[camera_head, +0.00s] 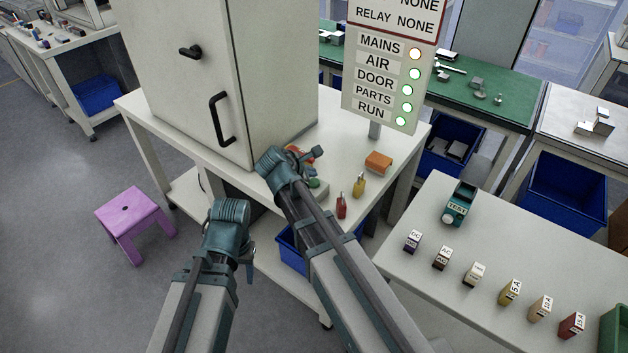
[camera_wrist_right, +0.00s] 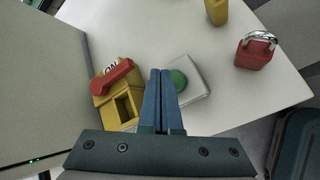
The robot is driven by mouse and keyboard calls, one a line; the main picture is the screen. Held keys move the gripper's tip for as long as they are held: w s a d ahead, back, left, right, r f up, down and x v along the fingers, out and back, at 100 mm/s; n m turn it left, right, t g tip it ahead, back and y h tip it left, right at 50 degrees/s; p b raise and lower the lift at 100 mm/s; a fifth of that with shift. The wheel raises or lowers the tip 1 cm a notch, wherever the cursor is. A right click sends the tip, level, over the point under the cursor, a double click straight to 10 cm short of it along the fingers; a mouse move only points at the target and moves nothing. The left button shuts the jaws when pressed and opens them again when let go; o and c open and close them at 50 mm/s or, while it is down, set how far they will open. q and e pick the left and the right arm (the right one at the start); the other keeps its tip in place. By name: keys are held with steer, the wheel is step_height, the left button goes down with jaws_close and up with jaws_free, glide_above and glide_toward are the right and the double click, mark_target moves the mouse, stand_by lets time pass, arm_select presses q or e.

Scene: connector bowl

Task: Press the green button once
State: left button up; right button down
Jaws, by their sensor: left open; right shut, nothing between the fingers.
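The green button (camera_wrist_right: 179,80) is a round cap on a pale grey box (camera_wrist_right: 194,88) in the right wrist view. In the head view the button (camera_head: 316,184) shows small, partly behind my right wrist. My right gripper (camera_wrist_right: 161,74) is shut and empty. Its blue fingertips lie at the left side of the button in the wrist view, and I cannot tell the height gap or whether they touch. In the head view my right gripper (camera_head: 312,158) is over the white table near the cabinet. My left gripper (camera_head: 248,268) is open and empty, low in front of the table.
A yellow switch box (camera_wrist_right: 120,106) with a red lever stands just left of the button. A red padlock (camera_wrist_right: 254,52) and a yellow padlock (camera_head: 359,185) are to the right. A tall cabinet (camera_head: 200,80) and a sign panel (camera_head: 388,80) stand on the table.

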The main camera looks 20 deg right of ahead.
mark_target(311, 183)
steer(key=shift+r+p, duration=2.2)
steer(key=shift+r, duration=0.2)
steer(key=shift+f, duration=0.1)
steer(key=s+a+f+m+g+y, duration=0.2)
steer(key=s+a+m, duration=0.4)
steer(key=s, duration=0.5)
steer(key=s+a+f+m+g+y, duration=0.3)
steer(key=s+a+m, duration=0.3)
steer(key=s, duration=0.6)
steer(key=shift+s+f+m+g, duration=0.25)
steer(key=shift+f+m+g, duration=0.55)
steer(key=shift+m, duration=0.2)
steer(key=shift+a, duration=0.1)
